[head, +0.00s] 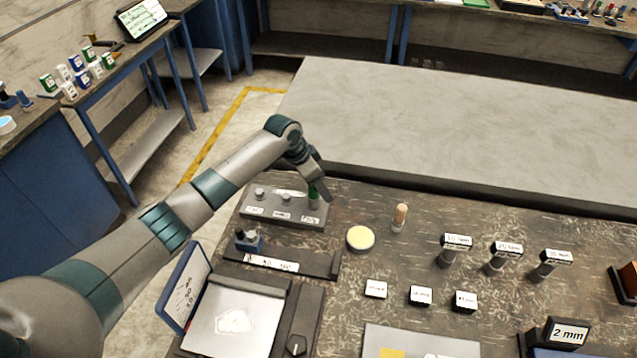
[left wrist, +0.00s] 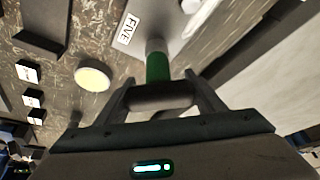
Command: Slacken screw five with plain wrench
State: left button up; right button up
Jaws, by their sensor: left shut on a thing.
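The grey screw block (head: 262,212) stands near the far left edge of the dark table, with labels along its front and screw heads on top. My left gripper (head: 318,190) is at its right end, shut on a green-handled tool (head: 314,200), probably the plain wrench. In the left wrist view the green handle (left wrist: 157,68) is between the fingers (left wrist: 160,97), and a grey metal part at its far end is by the label FIVE (left wrist: 128,32). Whether that part is the tool's end or screw five, and whether they engage, I cannot tell.
A cream disc (head: 360,238) and a wooden-handled tool (head: 399,217) are right of the block. Several labelled upright tools (head: 455,250) and small label blocks (head: 420,296) stand farther right. A dark rail (head: 280,262) is in front. A pale grey table (head: 450,120) lies behind.

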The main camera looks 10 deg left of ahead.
pick_arm(q)
jog(key=shift+f, duration=0.35)
dwell(0.6)
jog(key=shift+r, duration=0.1)
jog(key=shift+w+a+n+t+y+p, duration=0.15)
jog(key=shift+n+t+y+p, duration=0.3)
jog(key=shift+n+p, duration=1.55)
jog(key=shift+p, duration=0.45)
